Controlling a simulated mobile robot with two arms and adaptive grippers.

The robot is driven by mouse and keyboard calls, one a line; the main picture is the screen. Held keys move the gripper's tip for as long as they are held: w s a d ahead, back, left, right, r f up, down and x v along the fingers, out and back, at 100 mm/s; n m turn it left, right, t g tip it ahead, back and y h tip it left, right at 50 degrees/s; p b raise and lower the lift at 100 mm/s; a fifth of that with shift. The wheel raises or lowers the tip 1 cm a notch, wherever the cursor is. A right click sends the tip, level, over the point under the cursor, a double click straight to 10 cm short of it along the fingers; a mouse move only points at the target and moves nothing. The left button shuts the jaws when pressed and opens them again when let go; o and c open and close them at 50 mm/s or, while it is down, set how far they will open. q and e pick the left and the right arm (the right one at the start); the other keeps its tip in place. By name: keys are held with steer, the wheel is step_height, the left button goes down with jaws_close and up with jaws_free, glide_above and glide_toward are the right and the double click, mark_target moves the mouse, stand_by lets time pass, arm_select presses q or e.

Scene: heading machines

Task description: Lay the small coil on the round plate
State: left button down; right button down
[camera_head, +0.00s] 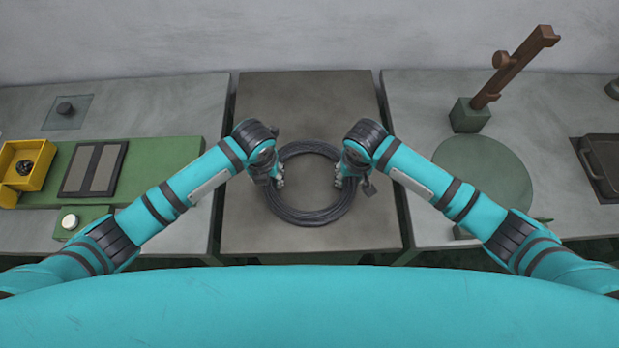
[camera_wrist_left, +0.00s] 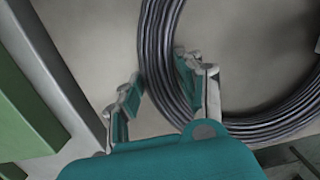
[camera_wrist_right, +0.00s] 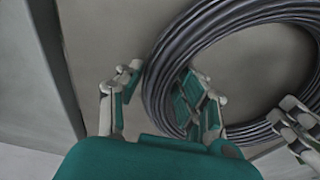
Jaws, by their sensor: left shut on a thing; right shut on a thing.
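The small coil (camera_head: 308,216), a ring of dark grey wire, is at the middle table in the head view; whether it touches the table top cannot be told. My left gripper (camera_head: 277,178) is shut on its left side, with one finger outside the ring and one inside. The left wrist view shows the coil (camera_wrist_left: 166,50) between the fingers (camera_wrist_left: 158,88). My right gripper (camera_head: 342,175) is shut on the coil's right side. The right wrist view shows the coil (camera_wrist_right: 170,75) between the fingers (camera_wrist_right: 160,92). The round plate (camera_head: 485,172), flat and green, lies on the right table, empty.
A brown slanted post on a green block (camera_head: 470,115) stands behind the plate. A dark tray (camera_head: 602,165) lies at far right. The left table holds a yellow bin (camera_head: 40,160) and a green board (camera_head: 165,165). Narrow gaps separate the tables.

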arm_select(q)
steer(key=shift+w+r, duration=0.15)
steer(key=shift+r, duration=0.1)
arm_select(e)
steer(key=shift+w+r, duration=0.15)
steer(key=shift+r, duration=0.1)
